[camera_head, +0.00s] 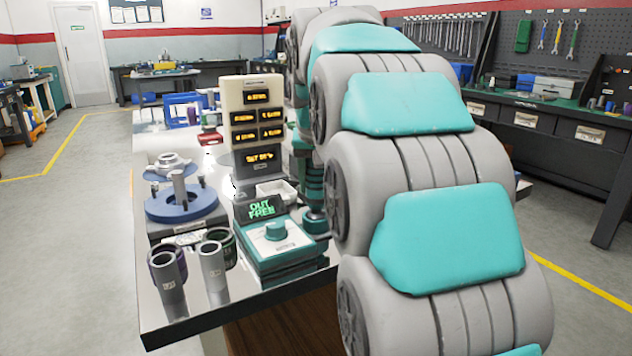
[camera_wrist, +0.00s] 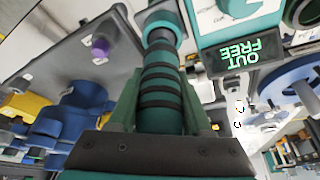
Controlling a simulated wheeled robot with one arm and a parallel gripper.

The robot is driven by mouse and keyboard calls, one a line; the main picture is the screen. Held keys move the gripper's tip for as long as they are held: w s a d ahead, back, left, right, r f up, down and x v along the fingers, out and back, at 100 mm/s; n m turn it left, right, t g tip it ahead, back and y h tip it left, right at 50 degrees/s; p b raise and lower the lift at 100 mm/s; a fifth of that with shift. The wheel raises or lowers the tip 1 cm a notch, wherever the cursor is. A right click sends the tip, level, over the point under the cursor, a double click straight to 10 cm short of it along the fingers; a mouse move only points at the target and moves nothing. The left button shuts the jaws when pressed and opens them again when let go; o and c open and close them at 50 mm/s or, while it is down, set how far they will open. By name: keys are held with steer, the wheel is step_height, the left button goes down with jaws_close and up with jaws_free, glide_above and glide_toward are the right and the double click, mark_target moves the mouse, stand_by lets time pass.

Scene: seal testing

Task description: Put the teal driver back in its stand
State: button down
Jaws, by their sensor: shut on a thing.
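The teal driver (camera_wrist: 162,95), with dark bands around its body, fills the middle of the wrist view. My gripper (camera_wrist: 160,76) is shut on it, with one green finger along each side. In the head view the driver (camera_head: 312,185) shows as a narrow teal ribbed column, partly hidden by my arm. A round teal piece (camera_head: 316,222) is at its lower end, close to the table top. A teal collar (camera_wrist: 164,20) shows at the far end in the wrist view. I cannot tell whether these parts are the stand or the driver's own end.
A teal box with a knob (camera_head: 276,240) stands left of the driver; its display (camera_head: 262,209) reads "OUT FREE". A display tower (camera_head: 252,120) stands behind. A blue round fixture (camera_head: 183,204) and several socket-like cups (camera_head: 212,268) stand farther left. My arm hides the table's right side.

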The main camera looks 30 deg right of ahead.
steer(key=shift+c, duration=1.3)
jaws_free()
step_height(320, 180, up, 6)
steer(key=p, duration=0.3)
steer(key=shift+r, duration=0.25)
steer(key=shift+r+p, duration=0.3)
steer(key=shift+r, duration=1)
